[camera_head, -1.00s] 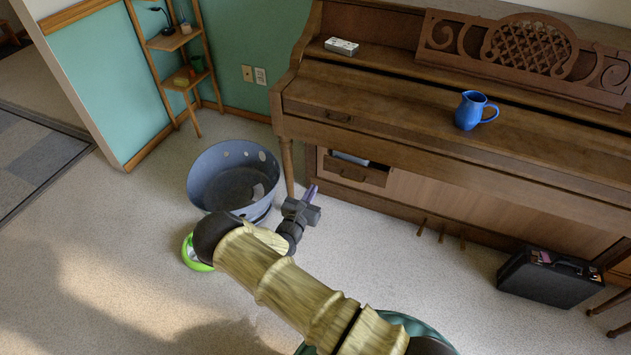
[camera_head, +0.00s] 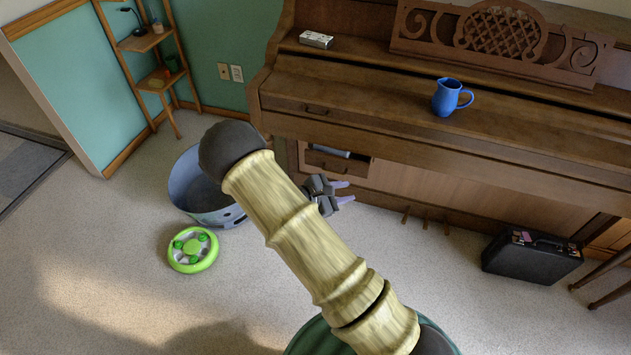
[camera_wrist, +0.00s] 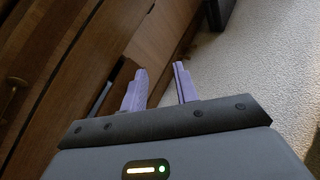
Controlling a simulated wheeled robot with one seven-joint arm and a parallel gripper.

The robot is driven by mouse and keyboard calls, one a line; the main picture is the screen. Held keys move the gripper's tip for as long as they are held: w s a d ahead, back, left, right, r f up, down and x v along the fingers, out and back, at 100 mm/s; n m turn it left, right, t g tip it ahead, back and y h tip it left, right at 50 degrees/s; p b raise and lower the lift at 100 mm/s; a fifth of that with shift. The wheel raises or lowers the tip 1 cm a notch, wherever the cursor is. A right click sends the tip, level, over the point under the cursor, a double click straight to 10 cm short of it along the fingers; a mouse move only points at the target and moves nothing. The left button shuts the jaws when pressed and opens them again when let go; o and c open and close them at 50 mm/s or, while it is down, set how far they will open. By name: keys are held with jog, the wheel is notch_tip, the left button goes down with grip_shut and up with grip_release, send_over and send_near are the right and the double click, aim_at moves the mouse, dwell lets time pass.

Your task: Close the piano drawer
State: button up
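The piano drawer (camera_head: 345,166) is a small wooden drawer low on the left of the brown upright piano (camera_head: 420,125), below the keyboard ledge. It stands partly open, with a pale item (camera_head: 333,151) showing inside. My gripper (camera_head: 345,192) is in front of and just below the drawer, pointing right, with its purple fingers apart and nothing between them. My arm hides part of the area to the left of the drawer. In the wrist view, my open gripper (camera_wrist: 158,72) is close beside the piano's woodwork, with carpet to the right; I cannot tell whether it touches.
A blue-grey tub (camera_head: 190,190) and a green wheel-like toy (camera_head: 193,250) are on the carpet at left. A black case (camera_head: 532,258) stands at right. Piano pedals (camera_head: 425,222) stick out low. A blue pitcher (camera_head: 446,98) stands on the piano.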

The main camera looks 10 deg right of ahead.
jog(key=s+a+r+m+g+y, duration=0.2)
jog(key=s+r+m+y, duration=1)
jog(key=s+r+m, duration=0.5)
jog(key=shift+s+m+y, duration=0.3)
jog(key=shift+s+m, duration=0.2)
jog(key=shift+s, duration=0.4)
